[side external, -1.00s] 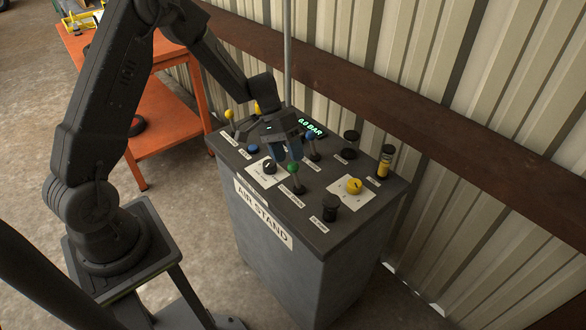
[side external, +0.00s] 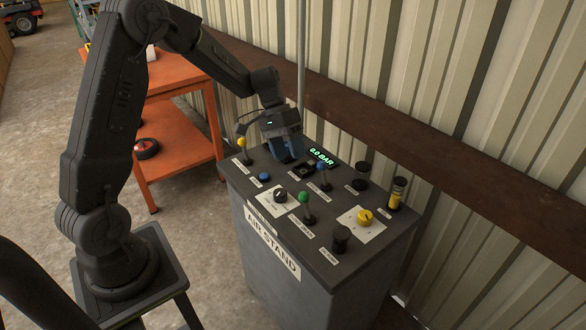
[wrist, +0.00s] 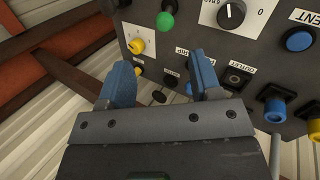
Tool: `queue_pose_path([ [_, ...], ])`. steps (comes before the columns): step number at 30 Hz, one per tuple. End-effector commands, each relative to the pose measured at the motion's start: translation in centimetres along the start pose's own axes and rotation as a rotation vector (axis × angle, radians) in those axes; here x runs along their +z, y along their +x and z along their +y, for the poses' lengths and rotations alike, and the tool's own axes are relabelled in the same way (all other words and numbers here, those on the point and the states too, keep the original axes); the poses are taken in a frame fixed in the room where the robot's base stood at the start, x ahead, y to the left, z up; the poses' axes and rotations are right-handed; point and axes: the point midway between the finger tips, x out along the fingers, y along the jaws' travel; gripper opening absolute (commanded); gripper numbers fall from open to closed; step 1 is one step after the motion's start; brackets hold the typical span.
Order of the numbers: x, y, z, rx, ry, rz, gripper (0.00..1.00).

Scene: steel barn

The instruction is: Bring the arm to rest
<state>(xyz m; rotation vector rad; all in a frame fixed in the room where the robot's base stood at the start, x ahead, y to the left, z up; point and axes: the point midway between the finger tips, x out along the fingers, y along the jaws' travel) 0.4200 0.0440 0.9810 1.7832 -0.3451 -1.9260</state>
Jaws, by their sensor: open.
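My arm reaches over the grey air stand (side external: 290,222) from the left in the side external view. My gripper (side external: 287,155) is above the back part of the panel, beside the display (side external: 321,156) that reads 0.0 BAR. In the wrist view its two blue fingers (wrist: 158,82) are spread apart with nothing between them. The panel's controls show beyond the fingers. Part of the panel behind the gripper is hidden in the side view.
The panel carries a green-topped lever (side external: 304,198), a blue-topped lever (side external: 321,166), a yellow-topped lever (side external: 242,143), a black selector knob (side external: 280,196) and a yellow knob (side external: 365,216). An orange shelf cart (side external: 178,140) stands behind my arm. A corrugated wall (side external: 420,70) with a brown beam runs behind the stand.

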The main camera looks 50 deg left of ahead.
Motion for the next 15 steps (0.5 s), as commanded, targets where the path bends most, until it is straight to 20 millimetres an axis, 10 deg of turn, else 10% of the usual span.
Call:
queue_pose_path([
  [15, 14.2, -6.3, 10.3, -0.341, 0.183, 0.252, 0.58],
])
